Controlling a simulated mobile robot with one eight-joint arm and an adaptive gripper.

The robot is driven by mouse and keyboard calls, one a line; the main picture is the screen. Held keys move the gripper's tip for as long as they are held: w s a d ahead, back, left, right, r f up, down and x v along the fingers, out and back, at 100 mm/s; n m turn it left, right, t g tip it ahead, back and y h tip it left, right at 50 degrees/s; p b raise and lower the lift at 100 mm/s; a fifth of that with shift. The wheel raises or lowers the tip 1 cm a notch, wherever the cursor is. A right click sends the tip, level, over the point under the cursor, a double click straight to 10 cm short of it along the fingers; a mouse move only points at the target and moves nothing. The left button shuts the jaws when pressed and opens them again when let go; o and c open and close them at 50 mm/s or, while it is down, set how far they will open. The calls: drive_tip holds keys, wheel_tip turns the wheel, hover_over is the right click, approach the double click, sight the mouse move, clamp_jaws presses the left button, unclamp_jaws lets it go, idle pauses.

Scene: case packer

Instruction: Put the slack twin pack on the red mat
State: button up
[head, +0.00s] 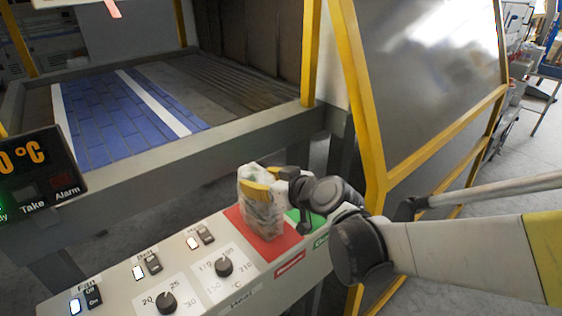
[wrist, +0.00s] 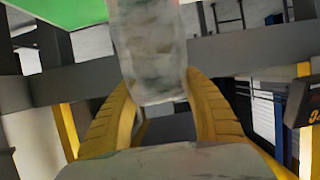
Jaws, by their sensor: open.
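The slack twin pack (head: 262,214), a pale, wrinkled, cloudy wrapped block, stands roughly upright on the red mat (head: 288,246) in the head view. Its foot appears to rest on the mat. My gripper (head: 260,182) is at the pack's upper part, with yellow fingers beside it. In the wrist view the pack (wrist: 152,45) lies between the two yellow fingers of my open gripper (wrist: 161,82). Whether either finger still touches the pack, I cannot tell. The red mat does not show clearly in the wrist view.
A green mat (head: 321,238) lies right beside the red one, partly behind my wrist. The panel (head: 190,268) carries knobs and switches to the left. A yellow-framed machine guard (head: 375,180) stands close behind my arm. A conveyor bed with blue tiles (head: 125,115) lies beyond.

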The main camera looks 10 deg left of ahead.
drive_tip(key=v, duration=1.1)
drive_tip(key=shift+s+d+r, duration=0.2)
drive_tip(key=shift+s, duration=0.05)
drive_tip(key=p+v, duration=0.5)
drive_tip(key=v, duration=0.3)
wheel_tip(320, 180, up, 10)
drive_tip(key=s+d+p, duration=0.2)
drive_tip(key=p, duration=0.8)
drive_tip(key=shift+p, duration=0.35)
